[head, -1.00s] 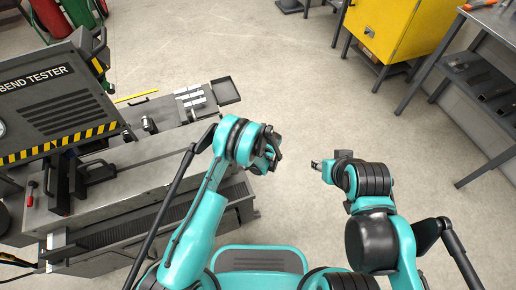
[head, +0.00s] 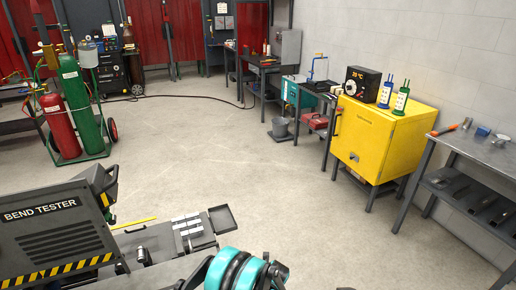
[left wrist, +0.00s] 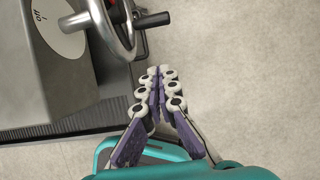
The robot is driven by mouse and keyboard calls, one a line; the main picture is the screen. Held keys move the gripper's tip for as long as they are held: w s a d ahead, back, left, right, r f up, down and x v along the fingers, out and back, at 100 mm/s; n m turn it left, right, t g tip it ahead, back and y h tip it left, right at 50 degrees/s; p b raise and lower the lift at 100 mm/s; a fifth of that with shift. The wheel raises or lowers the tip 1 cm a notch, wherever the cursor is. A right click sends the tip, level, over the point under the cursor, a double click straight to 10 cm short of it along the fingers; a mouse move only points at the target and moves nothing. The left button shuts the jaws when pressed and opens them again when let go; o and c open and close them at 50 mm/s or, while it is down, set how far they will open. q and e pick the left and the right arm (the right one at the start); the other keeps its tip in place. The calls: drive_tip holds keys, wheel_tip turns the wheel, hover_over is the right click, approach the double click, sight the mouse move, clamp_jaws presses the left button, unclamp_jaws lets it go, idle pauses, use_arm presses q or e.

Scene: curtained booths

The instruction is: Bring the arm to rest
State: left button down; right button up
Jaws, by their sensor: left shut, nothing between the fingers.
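My left gripper (left wrist: 161,72) shows in the left wrist view with its two fingers together and nothing between them. It is over bare floor, to the right of a grey machine with a metal handwheel (left wrist: 128,28), and apart from it. In the head view only the teal and black wrist of my left arm (head: 236,270) shows at the bottom edge; the fingers cannot be made out there. My right gripper is out of the head view.
The bend tester (head: 45,235) stands at the lower left, close to my left arm, with a small tray (head: 222,219) at its end. A yellow cabinet (head: 375,145) and a grey bench (head: 490,160) line the right. Gas cylinders (head: 82,108) stand at the left. The middle floor is clear.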

use_arm(q)
drive_tip(key=s+a+r+n, duration=0.2)
drive_tip(key=a+r+n, duration=0.25)
drive_tip(key=r, duration=0.45)
drive_tip(key=s+a+r+n+h, duration=0.15)
drive_tip(key=a+r+n, duration=0.35)
drive_tip(key=r, duration=0.5)
drive_tip(key=s+a+r+n, duration=0.3)
drive_tip(key=r+n, duration=0.3)
drive_tip(key=r, duration=0.3)
drive_tip(key=s+a+r+n+t, duration=0.1)
drive_tip(key=s+a+r+n, duration=0.2)
drive_tip(key=s+n, duration=0.5)
drive_tip(key=s+a+r+n+t, duration=0.1)
drive_tip(key=s+a+r+n, duration=0.2)
drive_tip(key=s+n, duration=0.5)
drive_tip(key=s+a, duration=0.1)
drive_tip(key=s, duration=0.2)
drive_tip(key=shift+a+r+t, duration=0.3)
drive_tip(key=shift+a, duration=0.05)
